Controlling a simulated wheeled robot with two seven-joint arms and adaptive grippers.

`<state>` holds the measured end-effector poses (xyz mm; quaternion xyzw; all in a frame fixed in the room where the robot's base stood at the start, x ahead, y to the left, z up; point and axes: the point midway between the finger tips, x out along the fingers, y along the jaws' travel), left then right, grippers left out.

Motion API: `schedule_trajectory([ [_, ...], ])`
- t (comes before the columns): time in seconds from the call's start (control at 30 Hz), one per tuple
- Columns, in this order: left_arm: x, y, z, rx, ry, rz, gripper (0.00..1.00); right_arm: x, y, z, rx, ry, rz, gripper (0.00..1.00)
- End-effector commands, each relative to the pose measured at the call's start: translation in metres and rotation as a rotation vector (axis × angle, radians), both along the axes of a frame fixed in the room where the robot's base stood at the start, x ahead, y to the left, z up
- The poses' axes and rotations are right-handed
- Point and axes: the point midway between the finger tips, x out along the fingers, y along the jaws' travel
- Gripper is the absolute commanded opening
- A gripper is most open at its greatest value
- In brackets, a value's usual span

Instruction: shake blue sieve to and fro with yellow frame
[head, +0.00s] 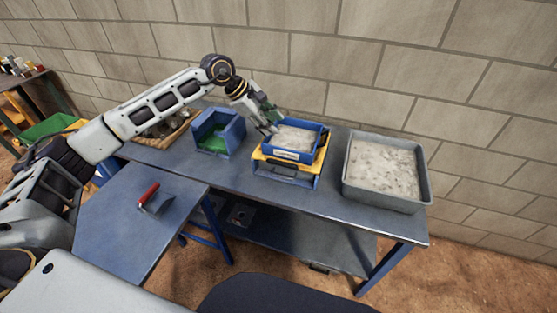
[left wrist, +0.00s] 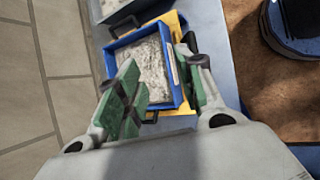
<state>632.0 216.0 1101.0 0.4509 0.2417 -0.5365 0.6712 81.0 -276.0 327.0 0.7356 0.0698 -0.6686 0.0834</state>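The blue sieve (head: 297,141) holds pale grey gravel and sits on the yellow frame (head: 266,161), which stands on the bench. In the left wrist view the sieve (left wrist: 177,73) lies ahead of the fingers, with the yellow frame (left wrist: 176,22) showing around it. My left gripper (head: 272,124) is at the sieve's left end. In the left wrist view its green-padded fingers (left wrist: 160,92) are spread apart, with the near end of the sieve between them. Whether they touch it cannot be told. My right gripper is not in view.
A grey tray of pale material (head: 347,178) stands right of the frame. A blue bin with green inside (head: 232,138) and a wooden tray (head: 185,128) stand left. A red-handled trowel (head: 149,194) lies on the nearer table (head: 110,240). A block wall runs behind.

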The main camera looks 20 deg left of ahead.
Motion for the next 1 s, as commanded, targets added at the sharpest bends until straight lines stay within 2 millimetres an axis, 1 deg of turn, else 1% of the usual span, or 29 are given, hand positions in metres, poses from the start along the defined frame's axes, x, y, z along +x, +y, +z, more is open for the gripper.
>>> schedule_trajectory([
  [0.1, -0.013, 0.013, -0.012, 0.074, 0.065, -0.010, 0.37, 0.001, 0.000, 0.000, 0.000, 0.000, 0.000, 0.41],
  [0.2, -0.023, 0.020, -0.018, 0.110, 0.114, -0.018, 0.37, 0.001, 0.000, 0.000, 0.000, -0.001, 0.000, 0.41],
  [0.33, -0.031, 0.025, -0.021, 0.137, 0.152, -0.023, 0.37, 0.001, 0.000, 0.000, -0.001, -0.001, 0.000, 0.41],
  [0.77, -0.032, 0.025, -0.022, 0.138, 0.160, -0.018, 0.37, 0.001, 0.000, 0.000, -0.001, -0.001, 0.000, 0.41],
  [1.0, -0.030, 0.021, -0.031, 0.136, 0.160, -0.018, 0.37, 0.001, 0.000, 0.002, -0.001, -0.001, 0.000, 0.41],
])
